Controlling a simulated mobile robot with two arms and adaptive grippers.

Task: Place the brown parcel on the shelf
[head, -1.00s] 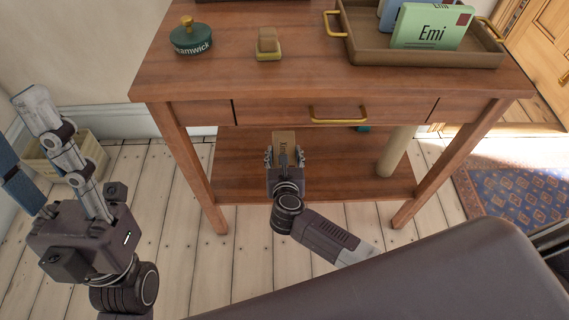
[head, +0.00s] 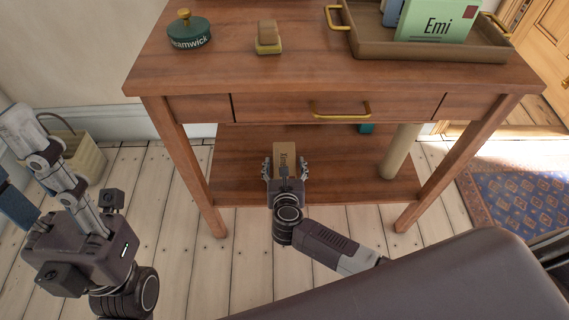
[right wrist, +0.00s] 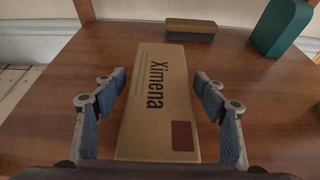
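The brown parcel (head: 285,149), marked "Ximena" with a dark red square, lies flat on the lower shelf (head: 240,165) of the wooden table. In the right wrist view the parcel (right wrist: 156,95) points away from me. My right gripper (head: 285,170) is low over the front of this shelf. Its fingers (right wrist: 160,100) stand apart on both sides of the parcel, with gaps visible. My left gripper (head: 40,185) is at the left, away from the table; its fingertips are partly cut off.
A brown and olive block (right wrist: 190,30) and a teal object (right wrist: 283,28) stand behind the parcel. A beige cylinder (head: 400,152) stands at the shelf's right. The tabletop above holds a green tin (head: 189,33), a small block (head: 268,38) and a tray (head: 430,48). A drawer handle (head: 340,110) projects above.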

